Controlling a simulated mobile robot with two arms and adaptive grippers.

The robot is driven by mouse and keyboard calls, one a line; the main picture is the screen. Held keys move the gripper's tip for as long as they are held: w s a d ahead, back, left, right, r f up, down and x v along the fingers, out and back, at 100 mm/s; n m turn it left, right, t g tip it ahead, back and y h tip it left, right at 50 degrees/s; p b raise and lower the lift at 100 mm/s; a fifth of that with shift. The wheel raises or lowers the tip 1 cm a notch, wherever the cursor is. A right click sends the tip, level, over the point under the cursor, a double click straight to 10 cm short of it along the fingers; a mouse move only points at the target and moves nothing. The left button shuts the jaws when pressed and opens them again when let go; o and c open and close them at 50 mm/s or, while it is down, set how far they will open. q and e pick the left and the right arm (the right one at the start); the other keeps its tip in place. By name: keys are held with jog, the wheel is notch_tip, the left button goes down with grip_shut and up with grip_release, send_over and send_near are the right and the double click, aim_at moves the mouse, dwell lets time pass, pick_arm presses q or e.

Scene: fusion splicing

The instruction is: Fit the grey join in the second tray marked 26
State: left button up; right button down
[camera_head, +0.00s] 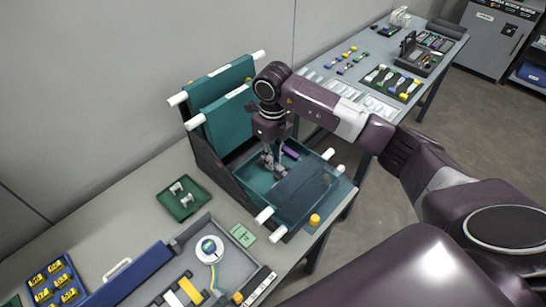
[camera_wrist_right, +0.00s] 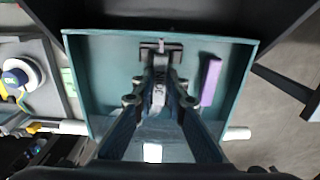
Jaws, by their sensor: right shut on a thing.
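My right gripper (camera_head: 270,160) reaches down into an open teal tray (camera_head: 312,210), the lowest of a hinged stack. In the wrist view the gripper (camera_wrist_right: 160,88) is shut on a small grey piece, likely the grey join, mostly hidden between the fingers. Just beyond the fingertips is a dark grey holder (camera_wrist_right: 148,47) by the tray's back wall. I cannot tell whether the piece touches it. A purple join (camera_wrist_right: 211,80) lies in the tray to the right; it also shows in the head view (camera_head: 291,152). I cannot read a 26. My left gripper is not in view.
More teal trays (camera_head: 222,115) stand tilted up behind my arm. A small green tray (camera_head: 183,198) with white pieces, a green card (camera_head: 243,235) and a grey work tray with a white spool (camera_head: 209,249) lie at left. A second table (camera_head: 440,60) stands behind.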

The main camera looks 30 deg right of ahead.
jog(key=c, duration=1.9)
grip_release()
jog(key=shift+f, duration=0.1)
jog(key=shift+c, duration=0.2)
jog(key=shift+r, duration=0.25)
jog(key=shift+w+r, duration=0.1)
jog(key=shift+r, duration=0.25)
notch_tip(320, 180, up, 11)
jog(key=b, duration=0.3)
